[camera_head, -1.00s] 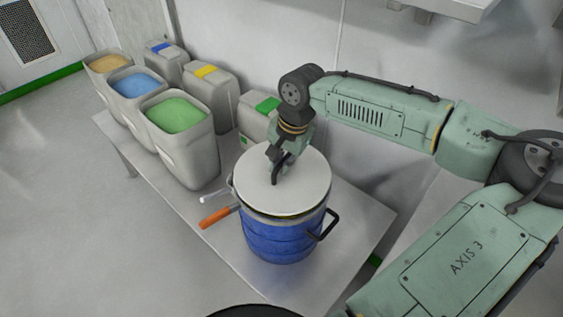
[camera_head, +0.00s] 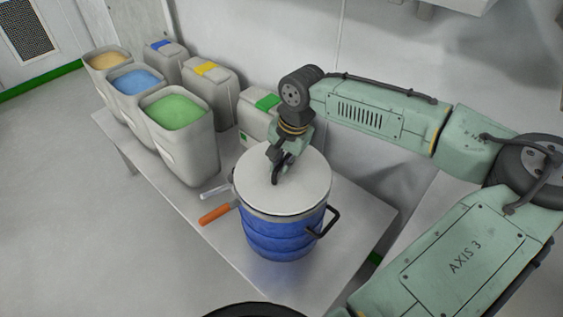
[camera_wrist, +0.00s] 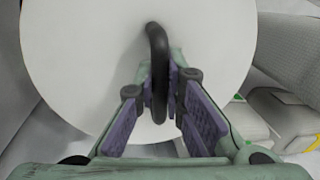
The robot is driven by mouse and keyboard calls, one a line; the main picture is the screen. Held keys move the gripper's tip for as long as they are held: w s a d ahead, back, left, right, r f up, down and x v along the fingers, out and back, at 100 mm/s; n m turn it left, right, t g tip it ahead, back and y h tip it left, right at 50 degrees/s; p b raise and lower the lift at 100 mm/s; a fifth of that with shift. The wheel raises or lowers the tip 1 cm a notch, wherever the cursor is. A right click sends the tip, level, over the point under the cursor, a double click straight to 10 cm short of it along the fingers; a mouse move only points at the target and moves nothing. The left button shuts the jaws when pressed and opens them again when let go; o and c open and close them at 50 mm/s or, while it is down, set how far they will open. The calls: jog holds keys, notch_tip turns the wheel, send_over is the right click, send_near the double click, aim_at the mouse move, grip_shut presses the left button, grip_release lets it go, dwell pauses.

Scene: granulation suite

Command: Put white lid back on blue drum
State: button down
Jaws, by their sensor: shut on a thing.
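The blue drum (camera_head: 275,240) stands upright on the table, with a dark handle at its right side. The round white lid (camera_head: 310,180) lies over the drum's top and looks roughly level and lined up with the rim. My gripper (camera_head: 278,176) is above the lid, shut on its dark handle. In the wrist view the white lid (camera_wrist: 90,50) fills much of the picture, and my gripper (camera_wrist: 161,98) has its purple pads on either side of the curved dark handle. The far side of the drum's rim is hidden.
Open containers of green (camera_head: 176,112), blue (camera_head: 134,80) and tan (camera_head: 106,60) powder stand at the table's left. Closed jerrycans with yellow (camera_head: 206,69), blue (camera_head: 160,45) and green (camera_head: 267,102) caps stand behind. An orange-handled tool (camera_head: 215,214) lies left of the drum. The table's right part (camera_head: 360,215) is clear.

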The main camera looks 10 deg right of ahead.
aim_at(290, 177)
jog(key=shift+f, duration=0.4)
jog(key=c, duration=1.6)
grip_release()
jog(key=shift+r, duration=0.1)
notch_tip(290, 177, up, 12)
jog(key=s+d, duration=0.1)
jog(key=shift+s+d, duration=0.35)
